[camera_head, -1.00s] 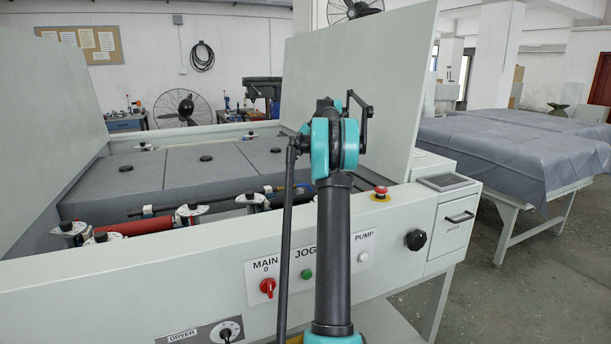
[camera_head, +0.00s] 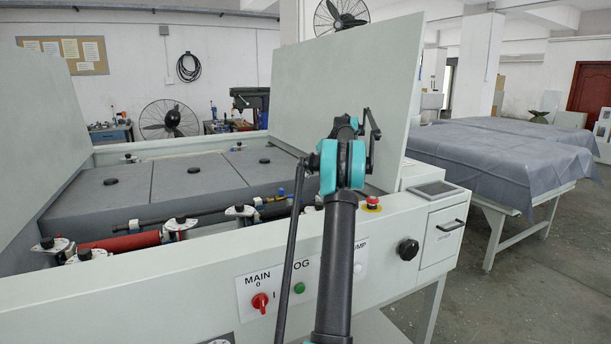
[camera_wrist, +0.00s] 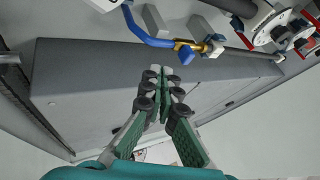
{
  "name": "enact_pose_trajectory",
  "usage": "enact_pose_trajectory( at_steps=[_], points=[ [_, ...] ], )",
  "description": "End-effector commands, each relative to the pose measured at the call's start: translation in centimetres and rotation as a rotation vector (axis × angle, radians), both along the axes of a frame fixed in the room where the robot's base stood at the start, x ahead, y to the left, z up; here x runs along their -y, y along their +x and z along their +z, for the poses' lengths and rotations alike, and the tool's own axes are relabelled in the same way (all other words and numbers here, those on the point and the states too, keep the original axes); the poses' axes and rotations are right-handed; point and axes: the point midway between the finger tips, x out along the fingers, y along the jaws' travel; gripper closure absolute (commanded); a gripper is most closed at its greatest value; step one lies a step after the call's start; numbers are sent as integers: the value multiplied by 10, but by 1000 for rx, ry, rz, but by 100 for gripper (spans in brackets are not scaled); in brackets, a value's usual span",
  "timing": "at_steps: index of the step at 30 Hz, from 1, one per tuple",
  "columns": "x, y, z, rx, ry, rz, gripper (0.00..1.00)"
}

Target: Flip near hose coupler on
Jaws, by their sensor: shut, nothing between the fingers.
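In the wrist view, a brass coupler with a blue lever (camera_wrist: 186,54) sits at the end of a blue hose (camera_wrist: 142,32), at the upper middle. In the head view, a small brass and blue fitting (camera_head: 268,198) shows on the machine's inner near side, left of my arm. My gripper (camera_wrist: 164,76) is shut and empty, its fingertips just below the blue lever in the wrist picture. A gap seems to show between them, but contact is hard to judge. In the head view my gripper is hidden behind my arm.
The machine's front panel (camera_head: 180,300) carries a red main switch (camera_head: 260,301), a green button (camera_head: 299,288) and a black knob (camera_head: 408,249). A raised cover (camera_head: 345,90) stands behind my arm. Rollers and brackets (camera_head: 180,226) lie left of the fitting.

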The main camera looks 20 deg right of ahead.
Motion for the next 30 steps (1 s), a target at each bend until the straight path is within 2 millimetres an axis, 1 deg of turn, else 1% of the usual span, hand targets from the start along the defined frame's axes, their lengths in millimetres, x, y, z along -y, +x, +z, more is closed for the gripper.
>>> enact_pose_trajectory(
  at_steps=[3,12,13,15,21,30],
  points=[
    [-12,9,-19,0,0,2,100],
    [-40,29,-65,1,-1,2,100],
    [-47,28,-62,1,0,3,100],
    [-57,27,-62,0,0,2,100],
    [-74,26,-62,0,-1,2,100],
    [-78,26,-62,0,0,0,100]
  ],
)
